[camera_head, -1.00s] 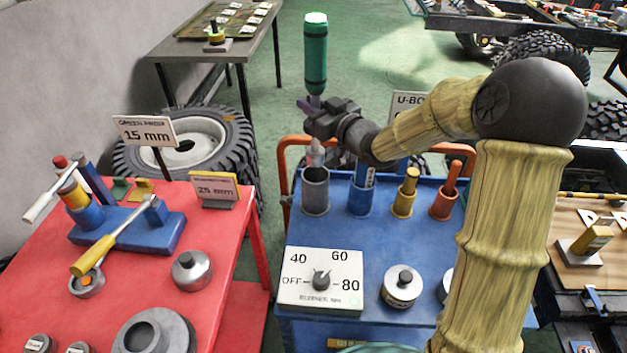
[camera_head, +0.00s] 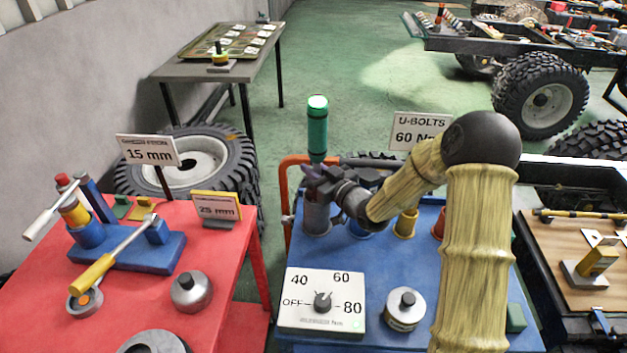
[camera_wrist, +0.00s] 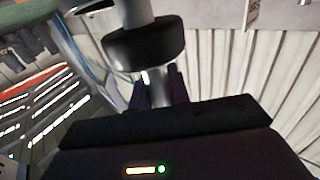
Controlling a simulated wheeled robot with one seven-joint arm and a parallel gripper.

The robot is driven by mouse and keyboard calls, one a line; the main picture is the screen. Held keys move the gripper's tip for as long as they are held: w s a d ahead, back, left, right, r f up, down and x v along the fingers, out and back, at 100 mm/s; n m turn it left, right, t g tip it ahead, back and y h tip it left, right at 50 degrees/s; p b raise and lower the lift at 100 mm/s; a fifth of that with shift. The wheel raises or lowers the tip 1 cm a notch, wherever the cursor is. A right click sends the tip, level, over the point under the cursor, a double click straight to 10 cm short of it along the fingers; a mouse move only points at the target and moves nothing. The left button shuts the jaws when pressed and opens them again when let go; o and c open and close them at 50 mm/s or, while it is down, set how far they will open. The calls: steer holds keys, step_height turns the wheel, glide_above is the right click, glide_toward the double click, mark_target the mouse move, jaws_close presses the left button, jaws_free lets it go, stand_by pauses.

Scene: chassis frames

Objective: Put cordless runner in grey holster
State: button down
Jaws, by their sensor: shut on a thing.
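The cordless runner, with a green upper body (camera_head: 317,135), stands upright in the head view. My gripper (camera_head: 318,174) is shut on its lower part, directly over the grey holster (camera_head: 316,220) at the blue cart's back left. The runner's lower end is hidden behind my gripper and the holster's rim, so I cannot tell how deep it sits. In the wrist view, the dark fingers (camera_wrist: 160,90) close around a pale shaft below a black collar (camera_wrist: 143,45).
Blue, yellow (camera_head: 406,223) and red holders stand right of the grey holster, partly behind my arm. A dial box (camera_head: 322,300) and a round metal weight (camera_head: 404,308) are nearer on the blue cart (camera_head: 375,275). A red table (camera_head: 225,290) stands at left.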

steer(key=shift+f, duration=1.8)
steer(key=c, duration=1.3)
jaws_free()
steer(key=shift+f, duration=0.15)
steer(key=b+v, duration=0.1)
steer(key=v, duration=1.1)
steer(key=shift+d, duration=0.1)
